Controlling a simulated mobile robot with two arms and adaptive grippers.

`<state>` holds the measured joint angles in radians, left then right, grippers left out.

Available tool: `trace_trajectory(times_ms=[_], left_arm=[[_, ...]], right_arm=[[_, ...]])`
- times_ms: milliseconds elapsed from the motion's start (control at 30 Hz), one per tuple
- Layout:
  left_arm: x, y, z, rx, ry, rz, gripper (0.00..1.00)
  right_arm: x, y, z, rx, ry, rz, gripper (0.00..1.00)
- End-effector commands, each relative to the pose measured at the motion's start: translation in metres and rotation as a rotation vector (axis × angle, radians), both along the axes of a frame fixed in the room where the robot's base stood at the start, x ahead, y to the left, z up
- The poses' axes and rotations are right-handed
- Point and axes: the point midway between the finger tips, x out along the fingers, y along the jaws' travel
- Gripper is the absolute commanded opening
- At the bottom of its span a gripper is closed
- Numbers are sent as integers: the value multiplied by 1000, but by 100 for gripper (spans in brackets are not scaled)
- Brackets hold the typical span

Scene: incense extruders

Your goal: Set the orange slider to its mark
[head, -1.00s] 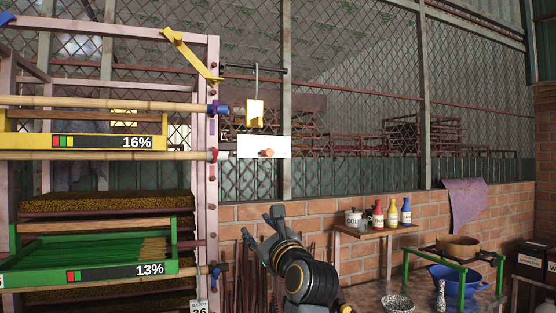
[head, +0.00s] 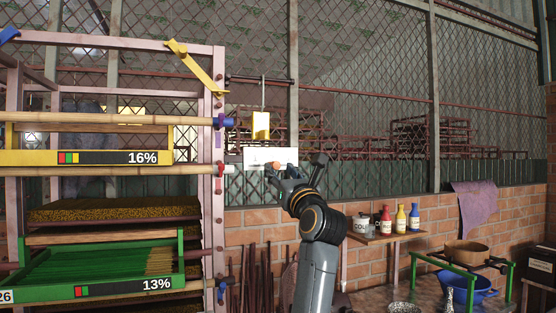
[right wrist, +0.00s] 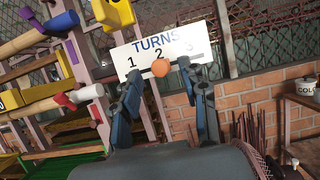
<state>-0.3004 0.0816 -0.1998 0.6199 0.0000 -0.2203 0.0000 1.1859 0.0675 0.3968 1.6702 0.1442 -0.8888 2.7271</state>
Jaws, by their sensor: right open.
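The orange slider (head: 272,165) is a small round knob on the white panel (head: 256,158) that hangs beside the rack. In the right wrist view the orange slider (right wrist: 160,68) sits just below the number 2 of the white panel (right wrist: 148,52), which reads TURNS 1 2 3. No separate target mark can be made out. My right gripper (head: 296,168) is open, close to the panel's right end. In the right wrist view the knob appears between the open fingers of the right gripper (right wrist: 166,84); contact cannot be told. My left gripper is out of view.
The pink rack (head: 218,130) with yellow and green trays stands left of the panel. A yellow weight (head: 261,125) hangs just above the panel. A shelf with bottles (head: 400,219) is at lower right, beside a brick wall (head: 265,218).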

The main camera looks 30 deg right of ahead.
Motion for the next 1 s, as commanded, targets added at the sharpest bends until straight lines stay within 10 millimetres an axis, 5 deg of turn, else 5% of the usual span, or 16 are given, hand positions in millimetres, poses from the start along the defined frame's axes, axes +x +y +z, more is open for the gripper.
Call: trace_trajectory(times_ms=[200,567,767,1000], left_arm=[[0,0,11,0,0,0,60],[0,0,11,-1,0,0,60],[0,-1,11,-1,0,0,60],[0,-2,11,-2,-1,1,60]], right_arm=[[19,-5,10,-1,0,0,43],[23,-5,10,0,0,0,43],[23,-5,9,0,0,0,3],[23,-6,9,0,0,0,0]])
